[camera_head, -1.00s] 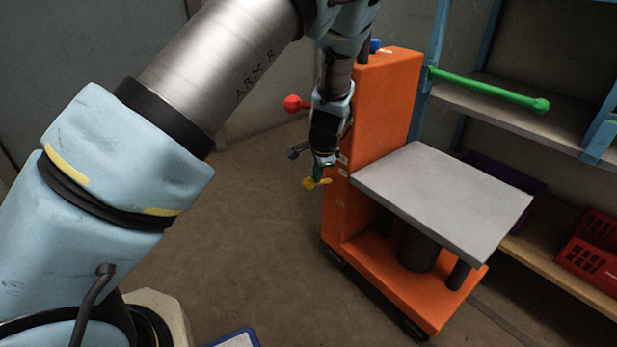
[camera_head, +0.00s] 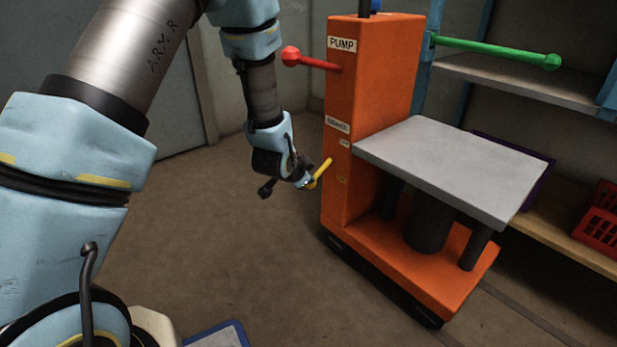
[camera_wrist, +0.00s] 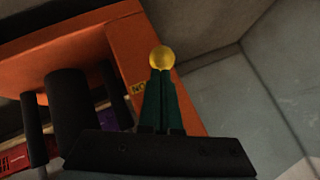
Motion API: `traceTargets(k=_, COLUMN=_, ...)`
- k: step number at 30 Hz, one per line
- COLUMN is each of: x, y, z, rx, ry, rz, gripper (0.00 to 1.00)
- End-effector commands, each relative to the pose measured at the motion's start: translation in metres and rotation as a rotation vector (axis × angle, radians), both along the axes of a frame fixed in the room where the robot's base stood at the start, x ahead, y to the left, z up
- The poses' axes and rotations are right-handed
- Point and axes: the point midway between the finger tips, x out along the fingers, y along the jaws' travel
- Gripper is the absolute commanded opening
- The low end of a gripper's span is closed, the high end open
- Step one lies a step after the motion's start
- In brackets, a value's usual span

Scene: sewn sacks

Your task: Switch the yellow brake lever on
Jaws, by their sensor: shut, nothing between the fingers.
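The yellow brake lever (camera_head: 322,171) juts from the left side of the orange pump cart (camera_head: 340,95), below a label that seems to read BRAKE (camera_head: 337,124). It slopes down to the left toward its ball end. My gripper (camera_head: 305,183) is at that end, its fingers partly hidden. In the wrist view the two green fingers (camera_wrist: 160,100) are shut together with nothing between them. The yellow ball (camera_wrist: 161,58) shows right at their tips; whether they touch it cannot be told. A small yellow label (camera_wrist: 138,88) is on the orange panel beside the fingers.
A red lever (camera_head: 291,56) sticks out left above, near the PUMP label (camera_head: 342,44). A grey platform (camera_head: 450,165) extends right from the cart. A green bar (camera_head: 495,52) crosses in front of the shelf (camera_head: 510,90).

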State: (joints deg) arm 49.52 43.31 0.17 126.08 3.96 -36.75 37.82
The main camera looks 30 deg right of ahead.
Motion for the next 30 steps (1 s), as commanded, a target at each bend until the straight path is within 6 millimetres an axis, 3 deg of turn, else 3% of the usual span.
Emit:
traceTargets(k=19, x=0.0006, y=-0.0014, z=-0.0104, rx=0.002, ry=0.0, rz=0.0, gripper=0.0)
traceTargets(k=30, x=0.0023, y=-0.0014, z=-0.0037, rx=0.003, ry=0.001, rz=0.0, gripper=0.0)
